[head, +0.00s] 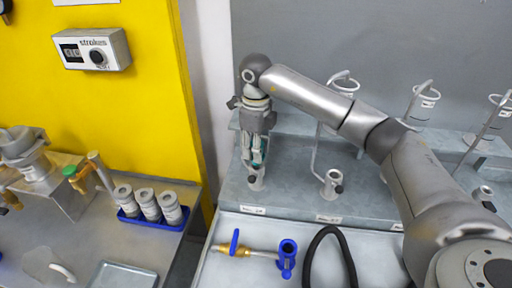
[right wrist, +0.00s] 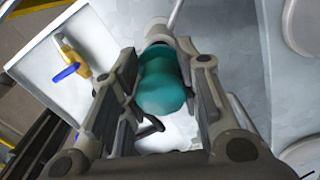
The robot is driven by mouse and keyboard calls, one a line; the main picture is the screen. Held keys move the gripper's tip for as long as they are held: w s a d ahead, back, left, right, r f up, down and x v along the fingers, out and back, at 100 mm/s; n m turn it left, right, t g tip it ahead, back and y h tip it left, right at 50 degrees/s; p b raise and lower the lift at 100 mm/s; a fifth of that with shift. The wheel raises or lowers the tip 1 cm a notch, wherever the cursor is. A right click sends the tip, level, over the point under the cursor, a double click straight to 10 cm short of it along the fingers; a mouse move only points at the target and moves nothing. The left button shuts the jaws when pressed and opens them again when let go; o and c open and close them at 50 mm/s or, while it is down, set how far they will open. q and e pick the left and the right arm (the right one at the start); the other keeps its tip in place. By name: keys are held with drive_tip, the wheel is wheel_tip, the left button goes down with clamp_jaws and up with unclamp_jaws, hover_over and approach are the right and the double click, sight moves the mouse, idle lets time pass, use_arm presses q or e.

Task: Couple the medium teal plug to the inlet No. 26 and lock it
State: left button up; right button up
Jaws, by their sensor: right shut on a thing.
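My right gripper (head: 256,160) points down over the leftmost front inlet (head: 256,183) on the grey bench. It is shut on the teal plug (right wrist: 160,82), which sits between both fingers in the right wrist view (right wrist: 165,70). In the head view, only slivers of teal show between the fingers. The plug is at or just above the inlet's mouth; I cannot tell whether it is seated or locked. A label plate (head: 253,210) lies in front of this inlet, but its number is too small to read. My left gripper is not in view.
Another inlet (head: 333,184) with a thin pipe stands to the right. A blue-and-brass valve fitting (head: 235,245) and black hose (head: 330,250) lie in front. At left, grey cylinders (head: 147,204) stand in a blue tray.

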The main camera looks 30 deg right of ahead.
drive_tip(key=shift+f, duration=0.2)
drive_tip(key=shift+f+b, duration=0.8)
drive_tip(key=shift+f, duration=0.2)
drive_tip(key=shift+f, duration=0.35)
idle(0.4)
drive_tip(key=o, duration=1.1)
drive_tip(key=shift+o, duration=0.2)
drive_tip(key=shift+r+p, duration=2.25)
drive_tip(key=shift+r, duration=1.7)
